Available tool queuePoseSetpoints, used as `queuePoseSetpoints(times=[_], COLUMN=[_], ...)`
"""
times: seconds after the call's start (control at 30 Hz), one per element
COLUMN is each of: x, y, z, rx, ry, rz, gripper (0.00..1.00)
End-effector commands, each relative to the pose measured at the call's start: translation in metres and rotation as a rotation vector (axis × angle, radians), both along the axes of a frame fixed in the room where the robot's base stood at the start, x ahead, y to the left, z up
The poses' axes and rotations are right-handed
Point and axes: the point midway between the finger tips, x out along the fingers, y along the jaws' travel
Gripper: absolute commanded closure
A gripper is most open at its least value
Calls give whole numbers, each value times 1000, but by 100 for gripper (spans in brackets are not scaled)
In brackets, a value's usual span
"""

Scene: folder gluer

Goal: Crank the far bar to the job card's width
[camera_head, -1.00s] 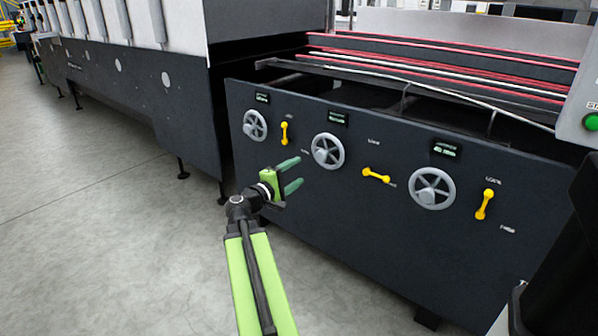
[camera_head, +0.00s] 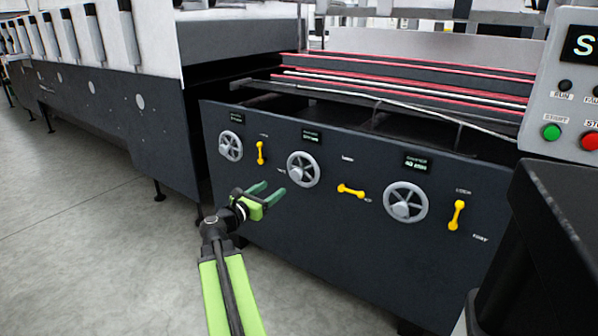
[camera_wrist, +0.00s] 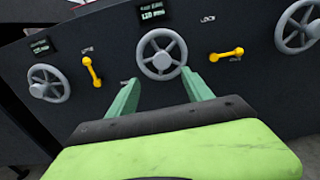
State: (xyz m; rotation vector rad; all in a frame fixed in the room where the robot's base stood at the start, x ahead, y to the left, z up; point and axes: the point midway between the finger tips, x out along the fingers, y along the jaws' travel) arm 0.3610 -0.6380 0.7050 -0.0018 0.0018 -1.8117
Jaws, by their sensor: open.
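A dark panel (camera_head: 330,225) carries three grey crank wheels in a row: a left wheel (camera_head: 231,146), a middle wheel (camera_head: 303,169) and a right wheel (camera_head: 405,202). Each has a small green-lit display above it and a yellow lever to its right. The left lever (camera_head: 261,153) and right lever (camera_head: 456,215) stand upright; the middle lever (camera_head: 351,191) lies nearly flat. My gripper (camera_head: 270,195) is open and empty, in front of the panel, below and left of the middle wheel. In the wrist view the middle wheel (camera_wrist: 162,54) is ahead of the open fingers. The job card cannot be made out.
A control box with a green start button (camera_head: 551,132) and a red button (camera_head: 589,141) stands at the right. Red and white belts (camera_head: 400,85) run behind the panel. A long machine body (camera_head: 100,110) extends left. The floor (camera_head: 80,250) at left is clear.

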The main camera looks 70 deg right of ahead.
Motion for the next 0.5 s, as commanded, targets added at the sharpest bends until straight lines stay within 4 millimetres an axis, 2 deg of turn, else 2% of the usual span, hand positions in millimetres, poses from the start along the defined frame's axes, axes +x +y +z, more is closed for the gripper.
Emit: queuePoseSetpoints(times=[0.5], x=[-37], y=[-124], z=[0], rx=[-1], ry=[-2], rz=[-15], gripper=[41])
